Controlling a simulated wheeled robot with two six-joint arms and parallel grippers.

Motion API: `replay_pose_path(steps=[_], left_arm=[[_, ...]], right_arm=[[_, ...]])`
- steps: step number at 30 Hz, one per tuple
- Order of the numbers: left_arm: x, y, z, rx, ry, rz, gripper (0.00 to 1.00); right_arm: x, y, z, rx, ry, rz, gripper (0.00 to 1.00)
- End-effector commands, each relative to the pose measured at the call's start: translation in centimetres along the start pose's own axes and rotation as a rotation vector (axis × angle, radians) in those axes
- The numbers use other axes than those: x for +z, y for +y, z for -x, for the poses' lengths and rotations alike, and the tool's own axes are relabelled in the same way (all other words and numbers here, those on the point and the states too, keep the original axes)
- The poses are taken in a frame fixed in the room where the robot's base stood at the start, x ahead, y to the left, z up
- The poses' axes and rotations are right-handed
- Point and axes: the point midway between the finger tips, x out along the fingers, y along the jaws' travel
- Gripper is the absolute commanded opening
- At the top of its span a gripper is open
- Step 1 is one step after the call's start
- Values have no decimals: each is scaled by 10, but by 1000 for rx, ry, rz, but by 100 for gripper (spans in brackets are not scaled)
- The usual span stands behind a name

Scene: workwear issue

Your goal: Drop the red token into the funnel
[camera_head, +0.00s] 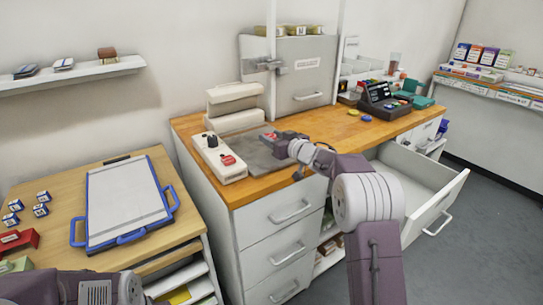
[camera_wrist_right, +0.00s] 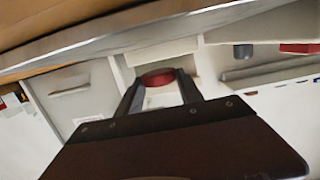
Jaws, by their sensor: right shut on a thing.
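My right gripper (camera_head: 270,138) is over the dark grey plate of the cream press on the wooden-topped counter. In the right wrist view, the gripper (camera_wrist_right: 158,88) is shut on the red token (camera_wrist_right: 158,78), a round red piece between the fingertips. In the head view the token shows only as a small red spot at the fingertips (camera_head: 270,135). I cannot make out a funnel in either view. Part of my left arm shows at the bottom left of the head view, but its gripper is not clearly visible.
The cream press (camera_head: 235,105) has a control box (camera_head: 222,162) with a dark knob and red button. A drawer (camera_head: 430,205) stands open at the right. A blue-handled board (camera_head: 125,200) lies on the left table. A dark terminal (camera_head: 380,100) stands on the counter's right.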

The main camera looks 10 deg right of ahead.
Motion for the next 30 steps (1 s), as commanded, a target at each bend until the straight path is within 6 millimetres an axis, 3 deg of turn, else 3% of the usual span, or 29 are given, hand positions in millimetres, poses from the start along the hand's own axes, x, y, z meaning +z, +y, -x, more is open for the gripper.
replay_pose_path(steps=[5, 11, 22, 23, 25, 30], left_arm=[[0, 0, -4, 0, 0, 0, 57], [3, -1, -29, 0, 0, 0, 57], [3, 0, -27, 0, 0, 0, 57], [3, 0, -27, 0, 0, 0, 57], [3, 0, -27, 0, 0, 0, 57], [3, 0, -27, 0, 0, 0, 57]], right_arm=[[4, -1, -1, 1, 0, -2, 5], [41, -1, -7, 1, 0, -1, 5], [43, -1, -7, 1, 0, -1, 5], [43, -1, -7, 1, 0, -1, 46], [42, -1, -7, 1, 1, 0, 65], [42, -1, -7, 1, 0, 0, 65]])
